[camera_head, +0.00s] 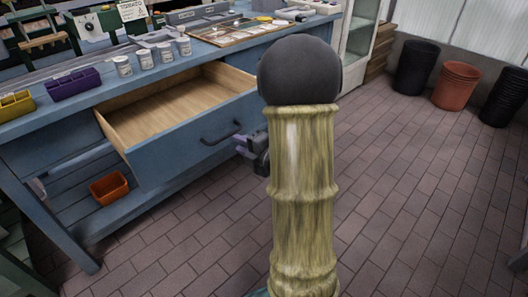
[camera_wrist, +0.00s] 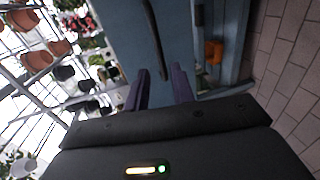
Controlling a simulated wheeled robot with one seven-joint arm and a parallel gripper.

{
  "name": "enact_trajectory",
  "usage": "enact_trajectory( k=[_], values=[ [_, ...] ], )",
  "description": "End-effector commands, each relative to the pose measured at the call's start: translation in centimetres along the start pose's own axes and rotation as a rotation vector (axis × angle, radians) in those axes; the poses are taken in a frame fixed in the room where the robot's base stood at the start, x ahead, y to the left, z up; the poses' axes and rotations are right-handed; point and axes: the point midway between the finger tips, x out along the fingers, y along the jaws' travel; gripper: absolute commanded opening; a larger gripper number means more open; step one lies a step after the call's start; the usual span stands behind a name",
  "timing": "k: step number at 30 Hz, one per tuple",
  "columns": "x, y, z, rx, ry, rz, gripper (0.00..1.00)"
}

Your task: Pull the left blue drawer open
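The blue drawer (camera_head: 185,150) stands well out from the blue workbench, and its bare wooden inside shows. Its dark curved handle (camera_head: 221,133) is on the front panel. My gripper (camera_head: 243,143) is just to the right of the handle, partly hidden behind my arm. In the wrist view the two purple fingers of my gripper (camera_wrist: 160,72) are apart, with nothing held between them. The drawer front (camera_wrist: 178,35) fills the view ahead, and the handle (camera_wrist: 153,38) runs down toward the gap between the fingertips. I cannot tell whether they touch.
The workbench top (camera_head: 108,84) carries a purple bin (camera_head: 73,84), a yellow bin (camera_head: 15,105) and several white cans (camera_head: 165,53). An orange bin (camera_head: 109,187) sits on the lower shelf. Pots (camera_head: 457,85) stand at the far right. The brick floor (camera_head: 410,190) is clear.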

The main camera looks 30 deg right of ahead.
Motion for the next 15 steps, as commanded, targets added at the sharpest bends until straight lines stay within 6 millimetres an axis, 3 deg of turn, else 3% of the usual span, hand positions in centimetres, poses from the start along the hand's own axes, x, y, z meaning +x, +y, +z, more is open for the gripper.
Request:
enact_trajectory(
  k=[5, 15],
  values=[
    [-3.7, 0.2, 0.1, 0.003, -0.004, 0.0, 0.25],
    [-7.1, -0.4, 0.0, -0.003, 0.001, 0.005, 0.25]
  ],
)
